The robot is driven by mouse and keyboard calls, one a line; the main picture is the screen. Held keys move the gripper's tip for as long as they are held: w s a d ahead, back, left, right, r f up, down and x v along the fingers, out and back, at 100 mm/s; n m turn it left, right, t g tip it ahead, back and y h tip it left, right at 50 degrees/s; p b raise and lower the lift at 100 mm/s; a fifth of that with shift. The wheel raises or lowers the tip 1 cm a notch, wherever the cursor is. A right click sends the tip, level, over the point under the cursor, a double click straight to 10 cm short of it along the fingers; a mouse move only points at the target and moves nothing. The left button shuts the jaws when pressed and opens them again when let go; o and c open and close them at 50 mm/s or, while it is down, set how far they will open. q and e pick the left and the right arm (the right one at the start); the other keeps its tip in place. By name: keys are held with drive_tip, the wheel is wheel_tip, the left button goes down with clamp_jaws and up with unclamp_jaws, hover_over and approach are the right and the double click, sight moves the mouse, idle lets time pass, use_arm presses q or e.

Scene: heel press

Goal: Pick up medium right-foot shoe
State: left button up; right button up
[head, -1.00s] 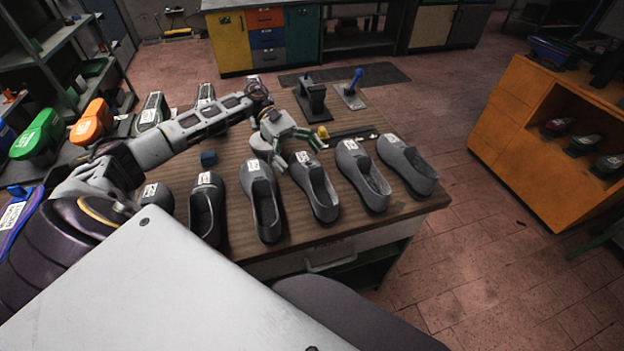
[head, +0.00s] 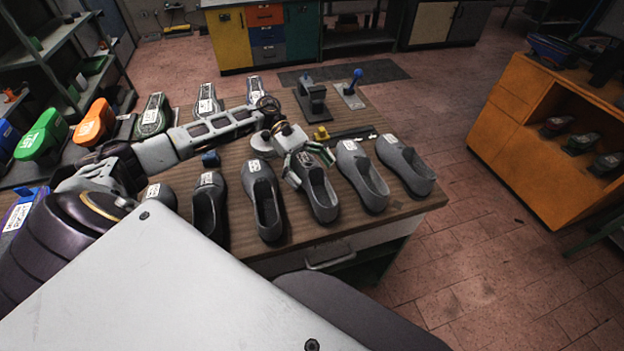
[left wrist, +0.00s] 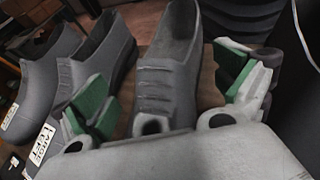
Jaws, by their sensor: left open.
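A row of grey shoes stands on the wooden table (head: 236,240). In the left wrist view this shoe (left wrist: 168,75) lies between the two green-padded fingers (left wrist: 168,98), with a gap on each side. The gripper hides its label, so I cannot read its size or side. A label (left wrist: 42,143) in the left wrist view seems to read "LARGE LEFT". My right gripper is not in view.
Neighbouring shoes stand close on both sides, one to the left (head: 264,200) and one to the right (head: 362,178). Behind are a yellow-knobbed part (head: 321,133), a dark press-like stand (head: 313,103) and a blue-knobbed one (head: 352,90). An orange shelf (head: 520,135) stands apart at right.

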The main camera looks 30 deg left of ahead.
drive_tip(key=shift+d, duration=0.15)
use_arm(q)
drive_tip(key=c, duration=1.5)
drive_tip(key=shift+o, duration=0.2)
drive_tip(key=shift+a+r, duration=0.1)
drive_tip(key=shift+r, duration=0.65)
drive_tip(key=c, duration=0.6)
drive_tip(key=shift+o, duration=0.2)
wheel_tip(320, 180, up, 8)
drive_tip(key=shift+f+b, duration=0.1)
drive_tip(key=shift+b, duration=0.6)
drive_tip(key=shift+r, duration=0.4)
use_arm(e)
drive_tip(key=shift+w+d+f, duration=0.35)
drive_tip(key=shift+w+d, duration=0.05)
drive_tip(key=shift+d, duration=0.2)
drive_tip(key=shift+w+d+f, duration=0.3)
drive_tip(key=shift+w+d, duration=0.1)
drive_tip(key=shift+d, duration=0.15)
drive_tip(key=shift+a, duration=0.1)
